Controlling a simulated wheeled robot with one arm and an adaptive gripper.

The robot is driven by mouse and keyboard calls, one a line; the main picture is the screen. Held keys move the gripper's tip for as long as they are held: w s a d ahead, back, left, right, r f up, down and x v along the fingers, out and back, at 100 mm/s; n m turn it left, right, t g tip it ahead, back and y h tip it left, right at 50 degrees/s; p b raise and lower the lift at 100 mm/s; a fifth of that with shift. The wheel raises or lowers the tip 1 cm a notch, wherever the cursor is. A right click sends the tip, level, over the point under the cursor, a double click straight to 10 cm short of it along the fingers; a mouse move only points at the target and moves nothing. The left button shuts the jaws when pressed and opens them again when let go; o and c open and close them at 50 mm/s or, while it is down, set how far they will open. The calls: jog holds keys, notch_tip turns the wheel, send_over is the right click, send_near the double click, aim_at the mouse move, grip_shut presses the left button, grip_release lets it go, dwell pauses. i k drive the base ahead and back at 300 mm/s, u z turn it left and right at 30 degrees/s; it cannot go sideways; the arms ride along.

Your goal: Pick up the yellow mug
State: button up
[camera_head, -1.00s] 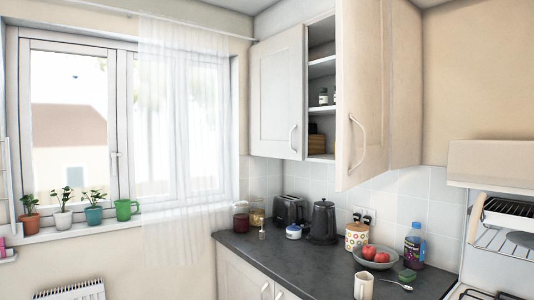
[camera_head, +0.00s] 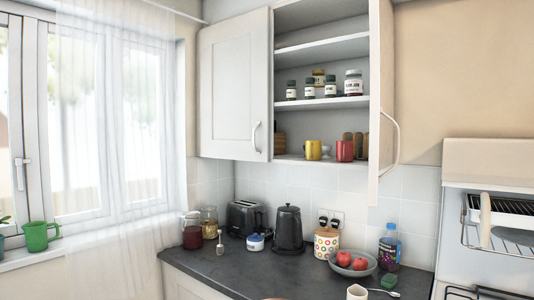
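The yellow mug (camera_head: 313,150) stands upright on the bottom shelf of the open wall cupboard (camera_head: 322,102), towards its left side. A red mug (camera_head: 344,151) stands to its right on the same shelf, a little apart from it. My gripper does not show in the head view, so its state and its place relative to the mug are hidden.
On the dark counter (camera_head: 255,279) are a toaster (camera_head: 246,217), a black kettle (camera_head: 289,230), a fruit bowl (camera_head: 353,264) and a cream mug (camera_head: 357,292).

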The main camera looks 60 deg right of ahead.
aim_at(313, 148)
jog(key=z, duration=0.4)
jog(key=i, duration=1.05)
jog(key=z, duration=0.85)
